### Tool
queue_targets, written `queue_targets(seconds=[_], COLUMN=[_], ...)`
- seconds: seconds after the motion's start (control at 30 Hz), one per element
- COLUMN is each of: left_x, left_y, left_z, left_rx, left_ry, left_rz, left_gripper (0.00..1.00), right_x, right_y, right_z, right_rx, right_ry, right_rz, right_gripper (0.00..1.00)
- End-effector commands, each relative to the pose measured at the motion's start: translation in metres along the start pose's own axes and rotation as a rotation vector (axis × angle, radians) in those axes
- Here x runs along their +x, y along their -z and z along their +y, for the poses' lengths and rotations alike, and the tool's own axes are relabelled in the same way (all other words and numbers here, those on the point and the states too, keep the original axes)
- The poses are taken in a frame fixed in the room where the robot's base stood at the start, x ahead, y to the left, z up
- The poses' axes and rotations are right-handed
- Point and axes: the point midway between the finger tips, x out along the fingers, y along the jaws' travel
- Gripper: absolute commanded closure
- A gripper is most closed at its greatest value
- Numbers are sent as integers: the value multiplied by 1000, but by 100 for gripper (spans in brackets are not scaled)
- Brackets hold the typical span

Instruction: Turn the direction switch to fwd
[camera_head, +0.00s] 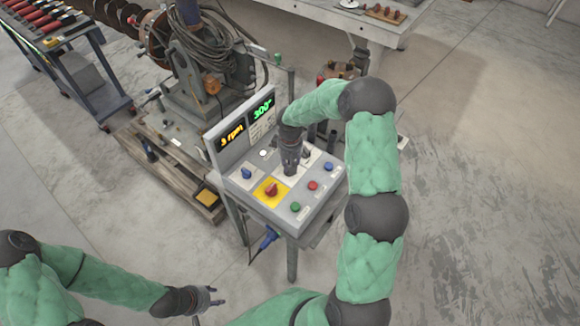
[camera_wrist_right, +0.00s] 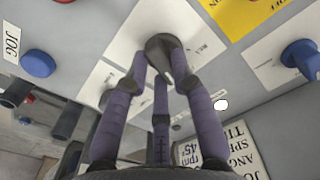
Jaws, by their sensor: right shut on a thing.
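The control panel (camera_head: 309,205) stands on legs in the middle of the head view. My right gripper (camera_head: 290,170) reaches down onto it from above. In the right wrist view the purple fingers of my right gripper (camera_wrist_right: 160,75) are shut around a dark pointed knob (camera_wrist_right: 160,45) on a white labelled plate, which looks like the direction switch. Its label is too small to read, so its setting cannot be told. The fingers and arm hide this knob in the head view. My left gripper (camera_head: 212,299) is away from the panel at the bottom left, open and empty.
Near the held knob are a red switch (camera_head: 271,189) on a yellow plate, a blue knob (camera_head: 247,173), and red, green and blue buttons (camera_head: 328,167). Lit displays (camera_head: 246,120) rise at the panel's back. The auger machine (camera_head: 200,70) stands behind. Floor on the right is clear.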

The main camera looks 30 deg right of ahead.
Motion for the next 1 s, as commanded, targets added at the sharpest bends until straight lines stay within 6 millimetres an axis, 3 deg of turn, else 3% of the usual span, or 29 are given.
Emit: queue_targets(seconds=[0.5,1.0], left_x=[29,34], left_y=[1,1], left_z=[-10,-12], left_rx=[0,0], left_ry=[0,0], left_rz=[0,0], left_gripper=[60,60], right_x=[1,0], right_y=[-2,-2], right_z=[-1,-1], right_rx=[393,516], right_ry=[0,0], right_rz=[0,0], right_gripper=[100,100])
